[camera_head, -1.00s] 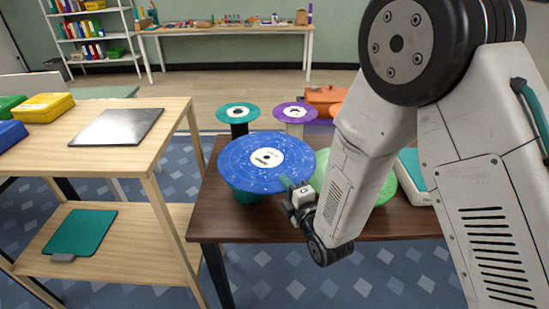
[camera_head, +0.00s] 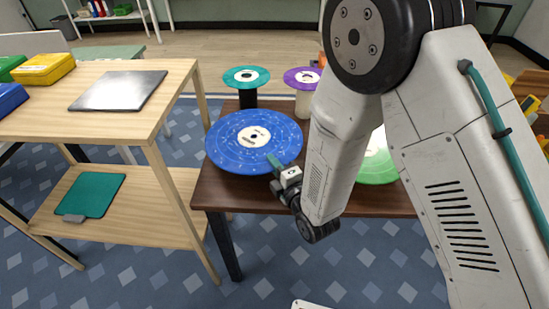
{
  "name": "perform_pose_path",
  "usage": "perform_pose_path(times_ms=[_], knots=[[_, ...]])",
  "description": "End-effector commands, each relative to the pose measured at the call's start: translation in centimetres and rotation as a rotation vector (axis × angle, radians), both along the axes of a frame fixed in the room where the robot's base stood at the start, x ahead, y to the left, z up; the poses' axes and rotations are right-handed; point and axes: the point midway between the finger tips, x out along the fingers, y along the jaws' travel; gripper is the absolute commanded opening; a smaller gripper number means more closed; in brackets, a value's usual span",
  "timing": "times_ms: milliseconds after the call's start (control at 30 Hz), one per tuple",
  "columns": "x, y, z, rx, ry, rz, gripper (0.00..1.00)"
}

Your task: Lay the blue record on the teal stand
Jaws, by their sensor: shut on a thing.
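The blue record (camera_head: 230,145), speckled with a cream label, lies about level above the left part of the dark brown table. My gripper (camera_head: 277,163) is shut on its near right edge. The teal stand does not show now; it was seen under the record a second ago, so the record probably covers it. I cannot tell whether the record touches the stand.
A teal record (camera_head: 235,75) on a black stand and a purple record (camera_head: 291,76) on a pale stand are behind. A green record (camera_head: 378,168) is partly hidden by my arm. A wooden shelf unit (camera_head: 150,125) is at left.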

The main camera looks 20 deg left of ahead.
Motion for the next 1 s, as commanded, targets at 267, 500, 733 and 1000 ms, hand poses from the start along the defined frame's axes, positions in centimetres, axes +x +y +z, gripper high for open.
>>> perform_pose_path(times_ms=[267,500,733,1000], knots=[[0.03,0.00,-0.15,0.001,-0.001,0.000,0.00],[0.04,-0.03,-0.15,0.001,-0.001,-0.001,0.00],[-0.03,-0.09,-0.15,0.001,-0.001,-0.001,0.00],[-0.40,-0.42,-0.16,0.001,-0.001,-0.001,0.00]])
